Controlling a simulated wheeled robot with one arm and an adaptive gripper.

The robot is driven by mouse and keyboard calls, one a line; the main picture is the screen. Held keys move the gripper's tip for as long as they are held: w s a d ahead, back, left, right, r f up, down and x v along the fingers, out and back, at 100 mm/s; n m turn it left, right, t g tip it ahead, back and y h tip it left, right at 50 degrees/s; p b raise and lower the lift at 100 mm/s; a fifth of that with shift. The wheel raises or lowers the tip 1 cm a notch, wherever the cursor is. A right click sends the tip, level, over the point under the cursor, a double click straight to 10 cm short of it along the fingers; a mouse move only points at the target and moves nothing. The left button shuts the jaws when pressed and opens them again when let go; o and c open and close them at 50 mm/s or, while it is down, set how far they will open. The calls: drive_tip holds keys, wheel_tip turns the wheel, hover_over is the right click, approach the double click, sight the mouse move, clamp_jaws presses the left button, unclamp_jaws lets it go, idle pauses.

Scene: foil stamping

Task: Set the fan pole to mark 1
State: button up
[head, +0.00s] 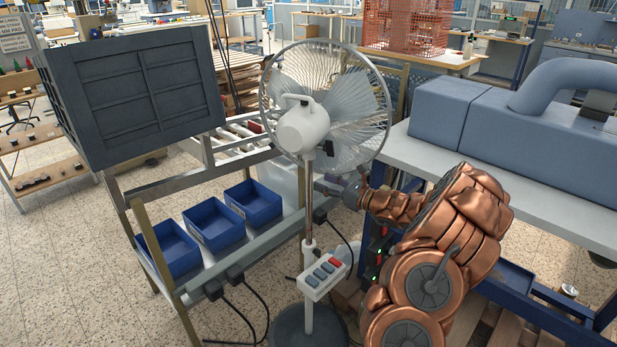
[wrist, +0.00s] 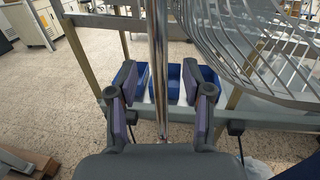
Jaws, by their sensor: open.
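The standing fan has a white motor housing (head: 303,126) and a wire cage at the top. Its slim metal pole (head: 309,200) runs down into a white lower tube with a control box (head: 323,277) and a dark round base (head: 308,325). My gripper (head: 326,187) is beside the pole, below the fan head, coming from the right. In the wrist view my gripper (wrist: 161,92) is open, and the shiny pole (wrist: 159,60) shows upright between its fingers, with a gap on both sides. No mark on the pole can be read.
Blue bins (head: 168,248) sit on a metal rack left of the fan. A dark panelled box (head: 140,95) stands above. A blue-grey machine (head: 540,130) on a table is at right. The fan cage (wrist: 265,45) hangs close at upper right in the wrist view.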

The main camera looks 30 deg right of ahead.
sight(309, 177)
drive_tip(key=shift+p+x, duration=0.6)
drive_tip(key=shift+x, duration=2.55)
drive_tip(key=shift+c, duration=0.2)
clamp_jaws()
